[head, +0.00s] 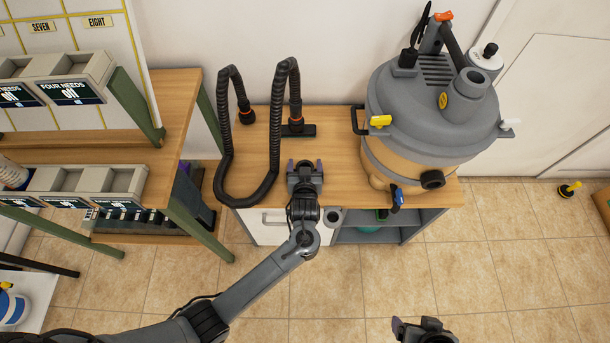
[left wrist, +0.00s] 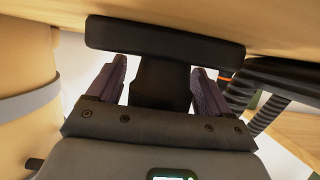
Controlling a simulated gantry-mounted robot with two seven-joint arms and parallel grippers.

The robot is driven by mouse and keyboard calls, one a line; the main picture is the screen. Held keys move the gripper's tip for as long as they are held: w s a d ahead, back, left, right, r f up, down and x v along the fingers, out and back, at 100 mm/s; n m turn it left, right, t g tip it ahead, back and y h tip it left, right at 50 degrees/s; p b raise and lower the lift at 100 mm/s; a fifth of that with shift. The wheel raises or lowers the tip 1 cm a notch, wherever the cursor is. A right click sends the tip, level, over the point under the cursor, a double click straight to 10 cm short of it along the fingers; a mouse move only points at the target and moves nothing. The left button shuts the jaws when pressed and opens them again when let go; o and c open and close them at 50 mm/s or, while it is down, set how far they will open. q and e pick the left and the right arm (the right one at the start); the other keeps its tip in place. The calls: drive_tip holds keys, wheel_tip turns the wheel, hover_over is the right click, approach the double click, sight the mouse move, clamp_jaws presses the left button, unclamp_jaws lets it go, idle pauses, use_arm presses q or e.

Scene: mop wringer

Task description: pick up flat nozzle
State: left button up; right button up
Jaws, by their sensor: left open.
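The flat nozzle (head: 302,131) is a black, wide-headed piece lying on the wooden cabinet top, close to one end of the black hose. In the left wrist view the nozzle (left wrist: 165,37) shows as a T shape, with its wide bar ahead of the fingertips and its neck between the two fingers. My left gripper (head: 305,166) is open at the near part of the cabinet top, its purple fingers on both sides of the neck with gaps visible. My right gripper (head: 422,326) is low at the bottom edge of the head view, partly cut off, away from the nozzle.
The black ribbed hose (head: 272,160) loops just left of my left gripper. A large grey vacuum canister (head: 430,105) stands on the right of the cabinet top (head: 338,150). A shelf with bins (head: 85,190) is at the left. The tiled floor (head: 500,255) at the right is mostly clear.

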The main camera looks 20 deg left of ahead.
use_arm(q)
drive_tip(key=c, duration=1.1)
